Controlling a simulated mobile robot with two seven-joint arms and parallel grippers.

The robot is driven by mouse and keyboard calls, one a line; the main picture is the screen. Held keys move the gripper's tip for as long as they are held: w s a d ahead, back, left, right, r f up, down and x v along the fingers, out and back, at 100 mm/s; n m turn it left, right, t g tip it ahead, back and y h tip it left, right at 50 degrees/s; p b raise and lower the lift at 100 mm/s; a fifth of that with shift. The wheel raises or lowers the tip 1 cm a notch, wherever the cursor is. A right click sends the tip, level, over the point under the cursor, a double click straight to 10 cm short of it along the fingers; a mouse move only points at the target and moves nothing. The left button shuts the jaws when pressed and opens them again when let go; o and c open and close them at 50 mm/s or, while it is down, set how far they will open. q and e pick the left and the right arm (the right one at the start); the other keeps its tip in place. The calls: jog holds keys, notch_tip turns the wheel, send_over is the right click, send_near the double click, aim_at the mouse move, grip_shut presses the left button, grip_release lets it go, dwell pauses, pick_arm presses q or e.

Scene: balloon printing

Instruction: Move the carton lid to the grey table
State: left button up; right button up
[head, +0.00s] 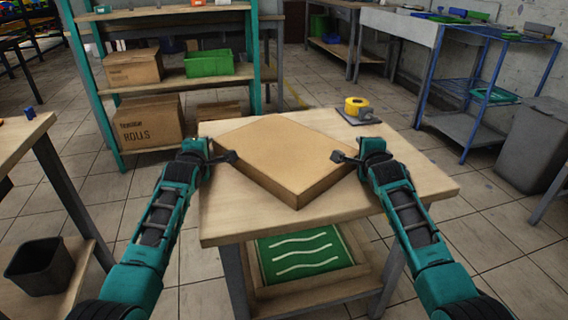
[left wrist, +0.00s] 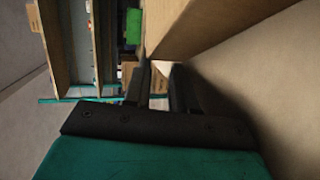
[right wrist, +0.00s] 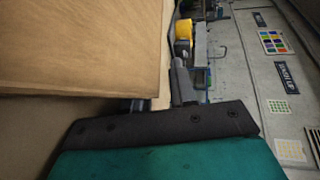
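The carton lid (head: 279,150), a flat brown box shape, lies turned cornerwise on a pale wooden table (head: 240,225). Its side also fills the upper left of the right wrist view (right wrist: 80,45) and shows at the top of the left wrist view (left wrist: 215,22). My left gripper (head: 230,157) is at the lid's left side; its fingers (left wrist: 160,88) stand apart with a visible gap. My right gripper (head: 341,157) is at the lid's right corner; one finger shows clearly, the other is partly hidden by the lid. I cannot tell whether either touches it. I cannot identify the grey table for sure.
A yellow tape roll (head: 356,105) on a dark base sits at the table's back right. Beneath is a green panel with white waves (head: 302,254). A teal-framed shelf (head: 180,82) with cartons stands behind left. A grey-white bench (head: 402,27) and blue rack (head: 470,90) stand back right.

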pick_arm(q)
jog(key=shift+d, duration=0.5)
pick_arm(e)
jog(key=shift+a+r, duration=0.15)
jog(key=shift+a, duration=0.3)
pick_arm(q)
jog(key=shift+o, duration=0.6)
jog(key=shift+a, duration=0.4)
pick_arm(e)
jog(key=shift+d, duration=0.4)
pick_arm(q)
jog(key=o, duration=0.4)
jog(key=shift+s+a, duration=0.1)
jog(key=shift+a, duration=0.15)
jog(key=shift+c, duration=0.2)
pick_arm(e)
jog(key=shift+d, duration=0.3)
pick_arm(q)
jog(key=shift+a+f, duration=0.1)
jog(key=shift+a, duration=0.1)
pick_arm(e)
jog(key=o, duration=0.5)
jog(key=shift+s+d, duration=0.1)
jog(key=shift+d, duration=0.05)
pick_arm(q)
jog(key=shift+a, duration=0.1)
pick_arm(e)
jog(key=shift+f, duration=0.2)
pick_arm(q)
jog(key=shift+s, duration=0.15)
